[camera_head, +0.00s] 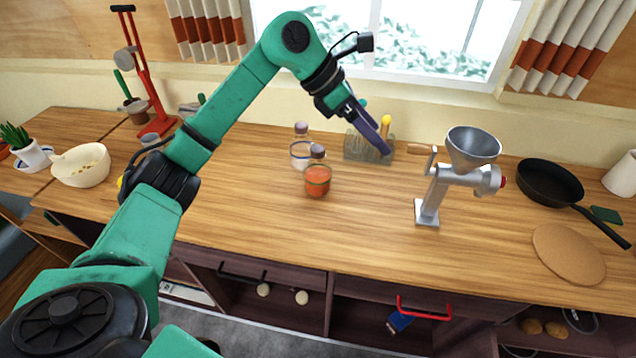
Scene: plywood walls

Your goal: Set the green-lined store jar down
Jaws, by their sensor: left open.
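The green-lined store jar (317,181) stands upright on the wooden counter near its middle, with orange-red contents, a green line and a purple-grey lid. My left gripper (384,149) is open and empty. It hangs in the air to the right of the jar, apart from it, with its fingers pointing down and right. My right gripper is not in view.
A second jar with a blue line (300,152) stands close behind the green-lined one. A utensil holder (357,148) is behind my gripper. A metal grinder (430,200) stands to the right, with a black pan (548,182) and round board (567,253) beyond. The counter's front (270,225) is clear.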

